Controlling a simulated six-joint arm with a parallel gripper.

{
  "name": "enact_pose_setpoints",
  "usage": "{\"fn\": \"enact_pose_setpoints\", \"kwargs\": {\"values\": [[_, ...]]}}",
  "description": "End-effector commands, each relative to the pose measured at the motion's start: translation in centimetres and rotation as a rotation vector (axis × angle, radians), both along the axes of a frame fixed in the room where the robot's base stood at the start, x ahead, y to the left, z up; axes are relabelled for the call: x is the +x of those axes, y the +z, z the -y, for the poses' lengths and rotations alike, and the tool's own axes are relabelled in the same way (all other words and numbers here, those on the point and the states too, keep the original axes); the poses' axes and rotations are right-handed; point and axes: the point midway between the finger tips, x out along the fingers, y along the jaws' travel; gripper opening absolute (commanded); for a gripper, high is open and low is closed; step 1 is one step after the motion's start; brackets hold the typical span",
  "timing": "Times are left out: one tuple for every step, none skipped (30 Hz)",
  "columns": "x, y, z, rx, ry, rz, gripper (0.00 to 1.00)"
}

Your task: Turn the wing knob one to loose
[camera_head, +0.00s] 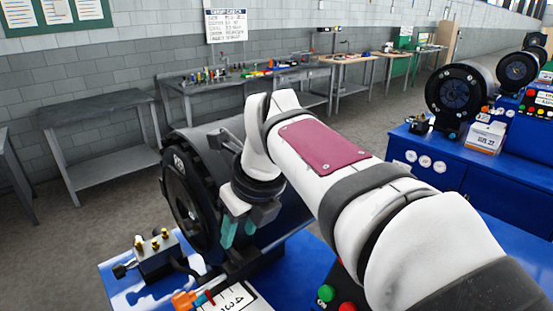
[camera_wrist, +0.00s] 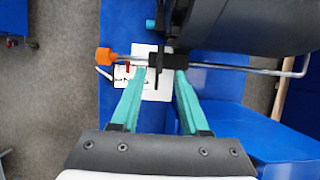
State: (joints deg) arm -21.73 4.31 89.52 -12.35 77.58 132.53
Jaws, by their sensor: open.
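My gripper (camera_head: 238,232) is open, its two teal fingers pointing down at the front of the crimping machine. In the wrist view my gripper (camera_wrist: 163,76) has its fingertips on either side of a thin dark upright piece (camera_wrist: 158,72), which looks like the wing knob seen edge-on. It stands beside a black block (camera_wrist: 181,60) on a metal rod. A gap shows between the left finger and the dark piece; contact on the right cannot be told. In the head view the fingers and wrist hide the knob.
An orange knob (camera_head: 186,300) and red pointer (camera_head: 209,296) are on the rod by a white scale card (camera_head: 238,298). The black crimper head (camera_head: 190,200) stands close behind my gripper. A block with brass fittings (camera_head: 155,255) is at left. More crimpers (camera_head: 455,90) stand at right.

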Motion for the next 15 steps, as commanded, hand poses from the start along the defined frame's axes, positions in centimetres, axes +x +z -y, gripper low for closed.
{"fn": "enact_pose_setpoints", "kwargs": {"values": [[0.3,-1.3,-0.4,-0.001,0.002,-0.005,0.45],[0.5,-2.1,-0.6,-0.002,0.001,-0.005,0.45],[0.8,-2.9,-0.9,-0.001,0.003,-0.003,0.45],[0.9,-3.5,-1.0,-0.001,0.002,-0.003,0.45],[1.1,-4.1,-1.2,-0.001,0.001,-0.003,0.45],[1.3,-4.7,-1.4,-0.001,0.0,-0.002,0.45],[1.4,-5.1,-1.5,0.0,0.001,-0.001,0.45],[1.5,-5.4,-1.6,-0.001,0.001,-0.002,0.45],[1.7,-5.8,-1.7,-0.001,0.001,0.0,0.45],[1.7,-6.0,-1.7,0.0,0.001,0.0,0.45],[1.8,-6.1,-1.8,0.0,0.001,0.0,0.45],[1.8,-6.3,-1.8,0.0,0.001,0.001,0.45],[1.9,-6.4,-1.9,0.0,0.001,0.001,0.45],[1.9,-6.4,-1.9,0.0,0.001,0.002,0.45],[1.9,-6.4,-1.9,0.0,0.001,0.002,0.45]]}}
